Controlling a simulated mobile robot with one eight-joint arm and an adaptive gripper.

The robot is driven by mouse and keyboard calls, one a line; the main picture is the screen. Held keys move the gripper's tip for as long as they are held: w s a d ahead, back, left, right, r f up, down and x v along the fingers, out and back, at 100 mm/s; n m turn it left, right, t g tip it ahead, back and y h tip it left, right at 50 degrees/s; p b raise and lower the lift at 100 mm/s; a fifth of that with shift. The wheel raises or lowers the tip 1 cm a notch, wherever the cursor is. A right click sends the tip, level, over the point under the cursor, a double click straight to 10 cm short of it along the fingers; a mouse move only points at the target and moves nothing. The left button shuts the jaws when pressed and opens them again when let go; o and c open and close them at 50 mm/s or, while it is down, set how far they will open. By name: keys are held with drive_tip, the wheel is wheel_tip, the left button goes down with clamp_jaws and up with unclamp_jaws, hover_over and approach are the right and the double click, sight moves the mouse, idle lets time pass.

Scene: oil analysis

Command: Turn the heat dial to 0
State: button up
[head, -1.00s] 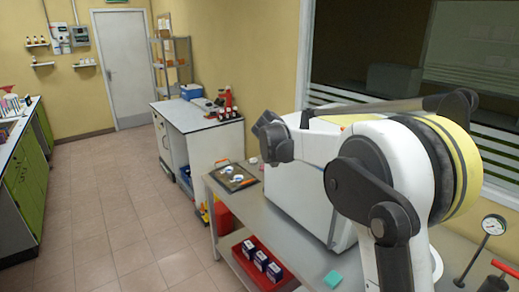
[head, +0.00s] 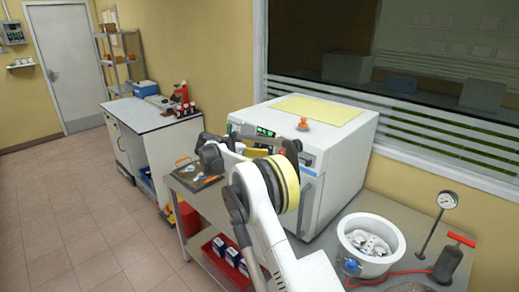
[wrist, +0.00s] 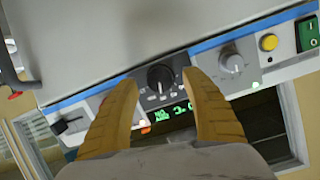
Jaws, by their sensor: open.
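A white oven-like box (head: 345,155) stands on the bench in the head view, with a lit green display (head: 265,131). In the wrist view its control panel has a black dial (wrist: 160,77) with a pale pointer mark, and a grey dial (wrist: 232,63) to the right. I cannot read which is the heat dial. My gripper (wrist: 159,82) is open, its two yellow fingers on either side of the black dial. Whether they touch it I cannot tell. The green display (wrist: 175,112) shows between the fingers, partly hidden. In the head view my arm hides much of the front panel.
The panel also has a yellow button (wrist: 269,42), a green switch (wrist: 308,33) and a black knob (wrist: 68,124) at the left. On the bench are a white pot (head: 371,240), a gauge (head: 447,200) and a red-handled pump (head: 455,255). A tray (head: 190,178) lies at the bench's left end.

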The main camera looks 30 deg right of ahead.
drive_tip(key=shift+x, duration=0.95)
drive_tip(key=c, duration=1.2)
drive_tip(key=shift+n, duration=0.3)
drive_tip(key=n+b, duration=0.1)
drive_tip(key=n, duration=0.2)
drive_tip(key=shift+f+g+h, duration=0.1)
drive_tip(key=shift+g+h, duration=0.2)
drive_tip(key=shift+g, duration=0.1)
drive_tip(key=n+b, duration=0.1)
drive_tip(key=n, duration=0.3)
drive_tip(key=shift+g+h, duration=0.3)
drive_tip(key=n+b, duration=0.1)
drive_tip(key=n, duration=0.3)
drive_tip(key=shift+n+h, duration=0.3)
drive_tip(key=shift+h, duration=0.1)
drive_tip(key=n+b, duration=0.1)
drive_tip(key=n, duration=0.3)
drive_tip(key=shift+s+g+h, duration=0.1)
drive_tip(key=shift+g+h, duration=0.2)
drive_tip(key=shift+h, duration=0.1)
